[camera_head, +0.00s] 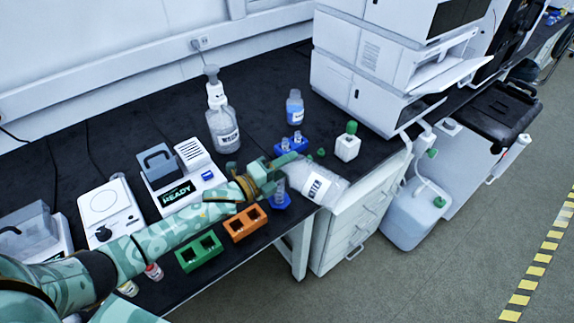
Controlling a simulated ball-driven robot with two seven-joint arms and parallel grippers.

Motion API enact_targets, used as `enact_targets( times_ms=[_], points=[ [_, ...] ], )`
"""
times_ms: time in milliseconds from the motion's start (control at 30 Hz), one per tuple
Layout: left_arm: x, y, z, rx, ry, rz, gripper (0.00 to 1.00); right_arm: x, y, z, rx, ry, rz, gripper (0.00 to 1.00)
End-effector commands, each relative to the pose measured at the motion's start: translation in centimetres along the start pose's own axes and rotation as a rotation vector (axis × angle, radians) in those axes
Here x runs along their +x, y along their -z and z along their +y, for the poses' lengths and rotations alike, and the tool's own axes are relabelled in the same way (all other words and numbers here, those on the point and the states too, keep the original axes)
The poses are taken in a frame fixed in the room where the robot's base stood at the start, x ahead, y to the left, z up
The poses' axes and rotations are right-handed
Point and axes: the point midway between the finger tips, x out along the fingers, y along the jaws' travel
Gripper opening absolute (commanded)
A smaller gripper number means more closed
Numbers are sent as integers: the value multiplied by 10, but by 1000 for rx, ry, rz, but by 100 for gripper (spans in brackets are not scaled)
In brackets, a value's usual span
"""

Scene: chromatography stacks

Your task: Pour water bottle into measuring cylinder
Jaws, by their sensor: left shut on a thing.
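My left arm reaches in from the left, and its gripper (278,168) is shut on a white, translucent water bottle (322,188) with a printed label. The bottle is tipped well over, close to lying level, above the bench's front edge. Its left end is partly hidden by the gripper. A small clear vessel with a blue base (280,201) stands just below and left of the bottle; it may be the measuring cylinder, but its upper part is hidden by the gripper and bottle. My right gripper is not in view.
A wash bottle (221,125), a blue-labelled bottle (294,107), a blue rack (291,143) and a green-capped bottle (347,143) stand behind. Orange (246,224) and green (199,252) blocks lie in front, left. White instruments (365,75) fill the back right.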

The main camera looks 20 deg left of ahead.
Motion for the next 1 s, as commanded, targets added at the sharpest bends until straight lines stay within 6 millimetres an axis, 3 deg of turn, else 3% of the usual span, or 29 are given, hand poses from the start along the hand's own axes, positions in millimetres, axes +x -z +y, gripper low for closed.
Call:
enact_targets(
  times_ms=[567, 1000],
  points=[
    [0, -1, -4, -18, 11, -1, 0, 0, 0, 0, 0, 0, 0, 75],
    [4, 3, -23, 341, -115, 24, 0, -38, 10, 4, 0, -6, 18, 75]
  ],
)
